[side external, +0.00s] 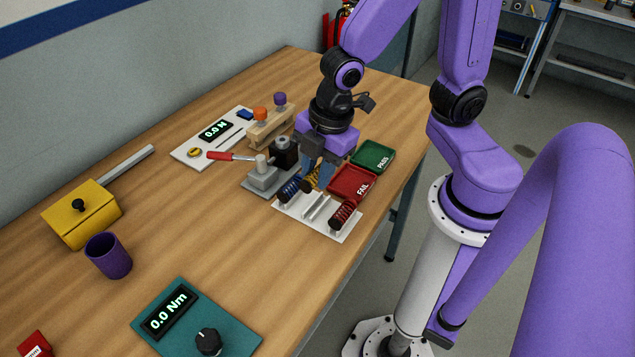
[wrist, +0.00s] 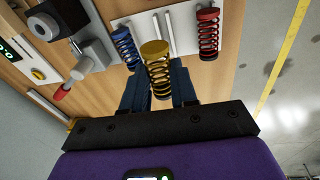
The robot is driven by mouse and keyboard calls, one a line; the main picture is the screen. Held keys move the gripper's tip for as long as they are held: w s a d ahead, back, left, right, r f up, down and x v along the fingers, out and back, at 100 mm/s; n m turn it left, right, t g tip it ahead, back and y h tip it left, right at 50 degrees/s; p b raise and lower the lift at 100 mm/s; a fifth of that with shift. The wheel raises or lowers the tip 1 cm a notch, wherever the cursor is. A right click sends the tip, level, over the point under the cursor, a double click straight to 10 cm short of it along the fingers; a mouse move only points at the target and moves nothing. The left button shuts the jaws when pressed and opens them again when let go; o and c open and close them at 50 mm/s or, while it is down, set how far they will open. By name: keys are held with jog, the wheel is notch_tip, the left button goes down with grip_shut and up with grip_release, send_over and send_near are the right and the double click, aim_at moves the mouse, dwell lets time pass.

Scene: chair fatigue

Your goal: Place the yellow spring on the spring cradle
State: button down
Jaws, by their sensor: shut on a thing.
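My gripper (side external: 318,172) is shut on the yellow spring (side external: 313,178), which shows in the wrist view (wrist: 160,72) between the two blue-grey fingers with its round gold end cap toward the rack. The spring is partly hidden by the fingers in the side view. A white rack plate (side external: 317,219), which looks like the spring cradle, lies by the table's front edge, close beside my gripper. It carries a blue spring (side external: 290,188) on the left and a red spring (side external: 343,214) on the right. Its ridged middle section is empty. I cannot tell whether the yellow spring touches the plate.
A grey fixture with a red-handled lever (side external: 232,156) stands just left of the rack. A red FAIL tray (side external: 340,186) and a green PASS tray (side external: 366,160) lie behind it to the right. A wooden block (side external: 262,137) with knobbed tools stands farther back.

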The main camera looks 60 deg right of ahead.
notch_tip(320, 180, up, 3)
jog(key=shift+f, duration=0.1)
jog(key=shift+w+r, duration=0.1)
jog(key=shift+r, duration=0.15)
jog(key=shift+w+d+m, duration=0.1)
jog(key=shift+w+m, duration=0.25)
jog(key=shift+m, duration=0.15)
jog(key=w+d+f+m+h, duration=0.2)
jog(key=w+d+m, duration=0.8)
jog(key=w+m, duration=0.5)
jog(key=shift+d+f+m+g+h, duration=0.3)
jog(key=shift+d+f+m, duration=0.1)
jog(key=shift+m, duration=0.3)
jog(key=shift+s, duration=0.1)
jog(key=n+y, duration=0.3)
jog(key=n, duration=1.5)
send_near(314, 172)
jog(key=f, duration=0.3)
jog(key=a+f, duration=0.1)
jog(key=f, duration=0.1)
jog(key=shift+w+f, duration=0.2)
jog(key=shift+f, duration=0.2)
